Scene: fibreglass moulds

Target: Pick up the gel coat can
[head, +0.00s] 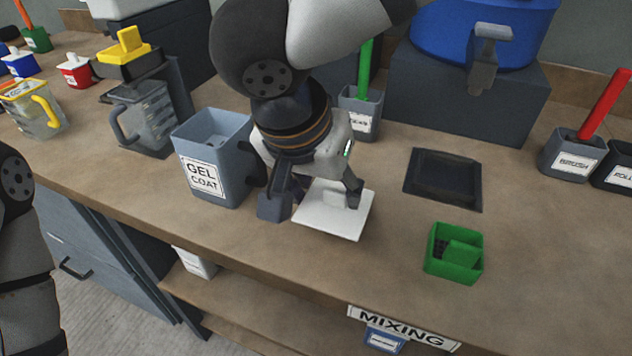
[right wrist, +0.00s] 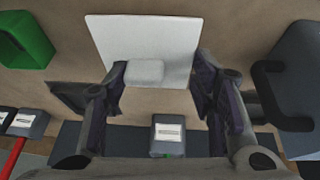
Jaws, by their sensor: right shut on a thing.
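The gel coat can (head: 233,166) is a grey-blue, open-topped square container with a white "GEL COAT" label and a dark handle on its right side. It stands on the counter left of my right gripper. In the right wrist view the can (right wrist: 298,70) is at the right edge with its handle toward the gripper. My right gripper (head: 312,200) is shut on the small raised knob of a white square lid (head: 325,222), which also shows in the right wrist view (right wrist: 170,35). Whether the lid touches the counter is unclear. My left gripper is not in view.
A green box (head: 438,267) and a dark square recess or tray (head: 443,180) are to the right. A clear jug (head: 150,118) stands left of the can. A labelled holder with a green handle (head: 358,112) is behind. Bare counter lies in front right.

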